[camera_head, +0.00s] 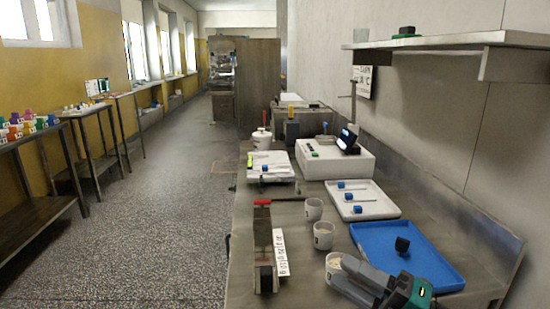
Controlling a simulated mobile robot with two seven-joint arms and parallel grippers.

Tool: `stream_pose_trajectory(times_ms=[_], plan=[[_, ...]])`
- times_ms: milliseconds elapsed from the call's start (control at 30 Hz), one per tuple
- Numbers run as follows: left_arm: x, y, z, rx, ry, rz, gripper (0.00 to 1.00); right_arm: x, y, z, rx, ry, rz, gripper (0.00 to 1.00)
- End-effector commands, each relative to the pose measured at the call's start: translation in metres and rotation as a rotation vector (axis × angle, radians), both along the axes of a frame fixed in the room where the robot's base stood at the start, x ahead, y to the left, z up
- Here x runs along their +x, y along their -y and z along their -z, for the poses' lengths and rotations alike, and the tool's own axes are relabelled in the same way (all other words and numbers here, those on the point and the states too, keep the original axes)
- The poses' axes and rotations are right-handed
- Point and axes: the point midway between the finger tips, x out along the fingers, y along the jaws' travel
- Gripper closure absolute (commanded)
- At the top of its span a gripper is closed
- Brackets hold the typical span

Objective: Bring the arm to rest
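My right gripper (342,272) comes in at the lower right, dark grey with a green part at its back. Its two grey fingers point left and look apart, with nothing clearly held between them. They overlap the nearest white cup (331,260) in the picture; I cannot tell whether they touch it. The cup has something pale in it. My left gripper is not in view.
White cups (323,235), a red-topped stand (263,245), a white tray (378,212) and a white device (350,162) occupy the bench. A shelf (465,42) overhangs at right.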

Motion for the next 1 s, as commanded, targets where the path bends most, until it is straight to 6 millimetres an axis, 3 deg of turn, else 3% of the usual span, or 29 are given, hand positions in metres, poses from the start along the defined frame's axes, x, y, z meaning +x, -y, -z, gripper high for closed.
stream_pose_trajectory(times_ms=[167,300,400,500,600,700,1000], plan=[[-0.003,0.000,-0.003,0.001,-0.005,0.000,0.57,-0.005,0.031,0.080,0.439,-0.545,0.325,0.61],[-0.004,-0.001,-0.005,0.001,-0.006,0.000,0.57,-0.044,0.051,0.170,0.706,-0.987,0.576,0.61],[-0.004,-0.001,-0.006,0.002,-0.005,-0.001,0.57,-0.081,0.056,0.218,0.828,-1.225,0.708,0.61],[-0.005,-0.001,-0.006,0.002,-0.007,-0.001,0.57,-0.112,0.055,0.248,0.905,-1.390,0.795,0.61],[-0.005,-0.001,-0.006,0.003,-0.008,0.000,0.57,-0.132,0.053,0.265,0.946,-1.484,0.844,0.61],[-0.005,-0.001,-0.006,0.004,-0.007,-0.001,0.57,-0.139,0.052,0.271,0.962,-1.522,0.863,0.61],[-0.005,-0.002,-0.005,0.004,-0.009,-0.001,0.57,-0.139,0.052,0.271,0.960,-1.524,0.864,0.61]])
